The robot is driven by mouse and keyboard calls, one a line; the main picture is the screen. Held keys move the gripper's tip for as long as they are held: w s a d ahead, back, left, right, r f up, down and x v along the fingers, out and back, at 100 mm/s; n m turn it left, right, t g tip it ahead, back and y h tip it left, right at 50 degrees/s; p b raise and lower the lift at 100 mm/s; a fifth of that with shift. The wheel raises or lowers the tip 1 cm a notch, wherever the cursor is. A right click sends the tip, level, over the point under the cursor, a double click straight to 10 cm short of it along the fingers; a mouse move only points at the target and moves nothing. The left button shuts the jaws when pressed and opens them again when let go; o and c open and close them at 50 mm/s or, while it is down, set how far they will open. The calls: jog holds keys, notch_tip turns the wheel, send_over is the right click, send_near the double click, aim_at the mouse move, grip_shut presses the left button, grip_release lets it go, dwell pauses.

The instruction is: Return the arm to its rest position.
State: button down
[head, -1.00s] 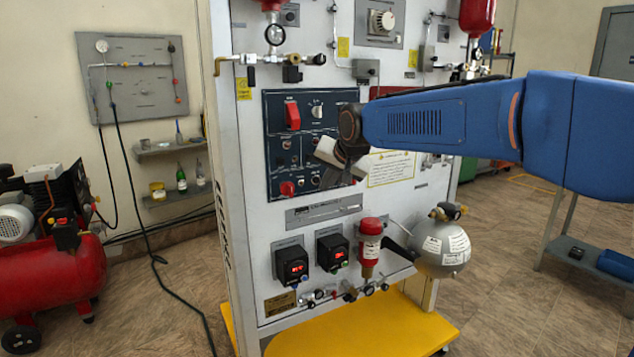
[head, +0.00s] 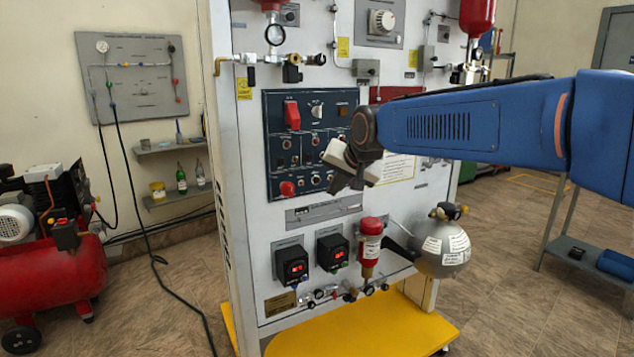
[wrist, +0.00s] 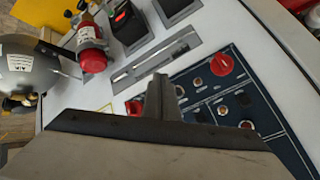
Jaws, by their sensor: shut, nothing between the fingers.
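My gripper (head: 348,178) hangs at the end of my blue arm, in front of the white trainer panel (head: 240,180) in the head view. It is shut and empty. In the wrist view, my gripper (wrist: 160,95) shows as a dark finger over the lower edge of the dark blue control panel (wrist: 240,95). In the head view the control panel (head: 275,155) lies behind and left of the gripper, with a red switch (head: 292,115) at its upper left. My gripper and wrist hide part of the panel's right side and part of a label. I see no contact with the trainer.
Two black digital gauges (head: 292,264), a red cylinder (head: 370,245) and a grey round tank (head: 441,247) stick out below the gripper. A yellow base (head: 360,333) stands on the floor. A red compressor (head: 45,265) stands at the left. Open floor lies to the right.

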jog(key=shift+d, duration=0.1)
jog(key=s+d+f+h, duration=0.1)
jog(key=s+d+f, duration=0.2)
jog(key=s+d, duration=0.55)
jog(key=s+d+f+h, duration=0.1)
jog(key=s+d+f, duration=0.1)
jog(key=s+d, duration=0.65)
jog(key=s+d+f+n+g+h, duration=0.1)
jog(key=s+d+f, duration=0.6)
jog(key=s, duration=0.3)
jog(key=s+d+f+g+h, duration=0.1)
jog(key=s+d+f+g, duration=0.1)
jog(key=s+d+f, duration=0.5)
jog(key=s, duration=0.4)
jog(key=shift+f+n, duration=0.3)
jog(key=shift+n, duration=0.1)
